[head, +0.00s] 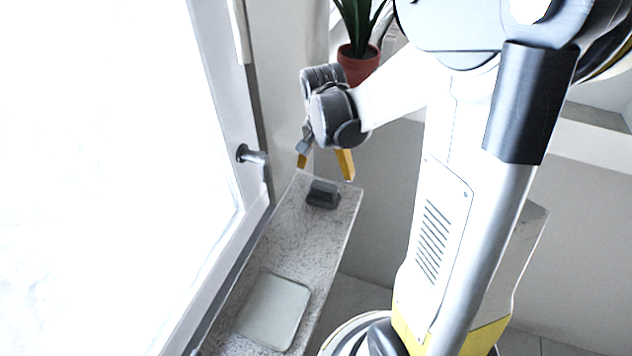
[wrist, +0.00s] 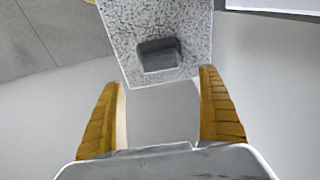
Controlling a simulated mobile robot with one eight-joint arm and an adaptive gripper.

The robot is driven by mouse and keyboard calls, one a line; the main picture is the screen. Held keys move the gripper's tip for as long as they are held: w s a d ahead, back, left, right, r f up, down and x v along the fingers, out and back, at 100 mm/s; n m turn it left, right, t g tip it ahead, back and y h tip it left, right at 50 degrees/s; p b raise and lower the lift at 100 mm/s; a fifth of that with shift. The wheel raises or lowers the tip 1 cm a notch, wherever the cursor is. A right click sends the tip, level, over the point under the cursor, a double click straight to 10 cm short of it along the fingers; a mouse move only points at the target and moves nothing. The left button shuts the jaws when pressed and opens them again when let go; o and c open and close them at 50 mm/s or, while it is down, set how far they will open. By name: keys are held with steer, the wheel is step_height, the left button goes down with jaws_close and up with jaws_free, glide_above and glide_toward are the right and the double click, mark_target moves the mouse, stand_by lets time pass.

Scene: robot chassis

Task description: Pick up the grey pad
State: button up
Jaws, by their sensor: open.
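A small dark grey block-like pad (head: 323,194) sits near the far end of a narrow speckled ledge (head: 300,228). In the wrist view the dark grey pad (wrist: 158,56) lies ahead of the fingertips, near the ledge's end. A flat, pale grey square pad (head: 273,310) lies on the near part of the ledge in the head view. It is not seen in the wrist view. My gripper (head: 324,163) is open and empty above the ledge's far end, apart from the dark pad. Its yellow fingers show at both sides of the wrist view (wrist: 162,85).
A bright window with a handle (head: 253,156) runs along the ledge's left side. A potted plant in a red pot (head: 358,66) stands behind my gripper. The ledge between the two pads is clear. Open floor lies right of the ledge.

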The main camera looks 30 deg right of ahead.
mark_target(324, 185)
step_height(324, 185, down, 3)
steer(key=shift+f+b, duration=0.1)
steer(key=shift+b, duration=0.2)
steer(key=f+b, duration=0.1)
steer(key=f, duration=0.2)
steer(key=shift+a+f+b, duration=0.2)
steer(key=shift+f+b, duration=0.15)
steer(key=shift+d+f, duration=0.1)
steer(key=shift+f, duration=0.4)
steer(key=c, duration=1.3)
